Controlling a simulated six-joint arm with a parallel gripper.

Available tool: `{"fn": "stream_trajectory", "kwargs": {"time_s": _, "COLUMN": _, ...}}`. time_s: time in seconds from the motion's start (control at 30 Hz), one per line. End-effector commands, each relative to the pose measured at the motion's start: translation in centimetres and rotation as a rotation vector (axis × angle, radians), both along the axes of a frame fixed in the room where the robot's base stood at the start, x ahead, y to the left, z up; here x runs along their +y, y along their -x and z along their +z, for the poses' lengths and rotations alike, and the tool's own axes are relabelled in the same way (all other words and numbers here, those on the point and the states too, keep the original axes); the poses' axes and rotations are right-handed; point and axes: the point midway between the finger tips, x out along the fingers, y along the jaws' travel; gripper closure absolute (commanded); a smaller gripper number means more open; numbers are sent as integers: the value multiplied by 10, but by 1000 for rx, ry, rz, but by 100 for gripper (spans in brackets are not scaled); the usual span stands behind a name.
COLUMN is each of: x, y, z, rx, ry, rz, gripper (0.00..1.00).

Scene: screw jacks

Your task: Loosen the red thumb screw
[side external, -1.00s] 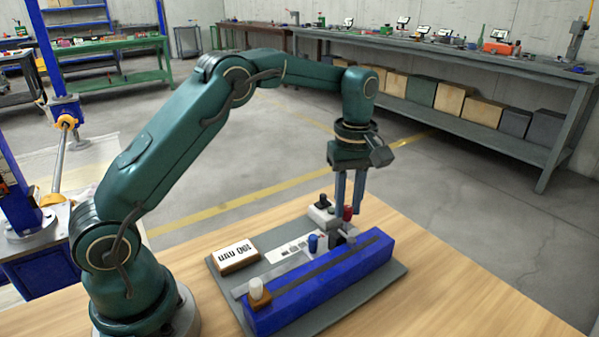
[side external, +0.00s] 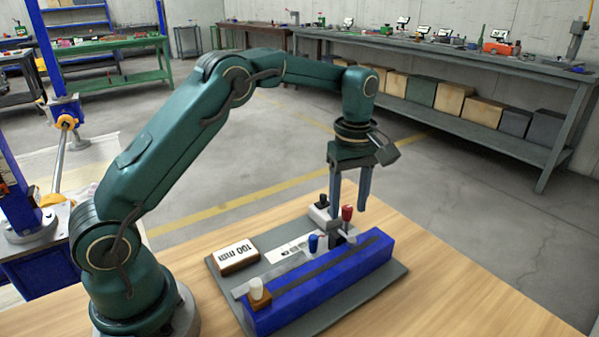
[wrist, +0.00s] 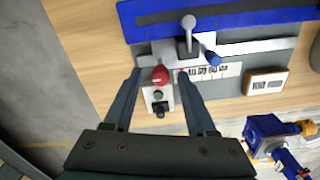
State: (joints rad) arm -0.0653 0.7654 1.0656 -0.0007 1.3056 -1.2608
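The red thumb screw (side external: 347,213) stands upright near the back end of the fixture, beside a small light grey block (side external: 322,214) with a black knob. It also shows in the wrist view (wrist: 159,74), between my two fingers. My gripper (side external: 349,218) points down over it and is open, with one finger on each side of the red head. In the wrist view (wrist: 159,72) gaps show between the head and both fingers. A blue-headed screw (side external: 313,243) stands nearby, left of the red one in the side view.
A long blue rail (side external: 290,308) with a dark top strip lies on a grey baseplate (side external: 384,284). A wooden block labelled 100 mm (side external: 236,256) sits at left. The wooden table (side external: 450,285) is clear at right.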

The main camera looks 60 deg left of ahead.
Motion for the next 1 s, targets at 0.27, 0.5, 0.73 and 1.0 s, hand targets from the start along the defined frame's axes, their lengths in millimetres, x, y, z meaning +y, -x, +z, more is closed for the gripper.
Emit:
{"fn": "stream_trajectory", "kwargs": {"time_s": 0.27, "x": 0, "y": 0, "z": 2, "rx": 2, "ry": 0, "rz": -1, "gripper": 44}}
{"fn": "stream_trajectory", "kwargs": {"time_s": 0.5, "x": 0, "y": 0, "z": 29, "rx": -2, "ry": 0, "rz": -1, "gripper": 44}}
{"fn": "stream_trajectory", "kwargs": {"time_s": 0.73, "x": 0, "y": 0, "z": 47, "rx": 0, "ry": 0, "rz": 0, "gripper": 44}}
{"fn": "stream_trajectory", "kwargs": {"time_s": 1.0, "x": 0, "y": 1, "z": 51, "rx": 2, "ry": 0, "rz": -1, "gripper": 44}}
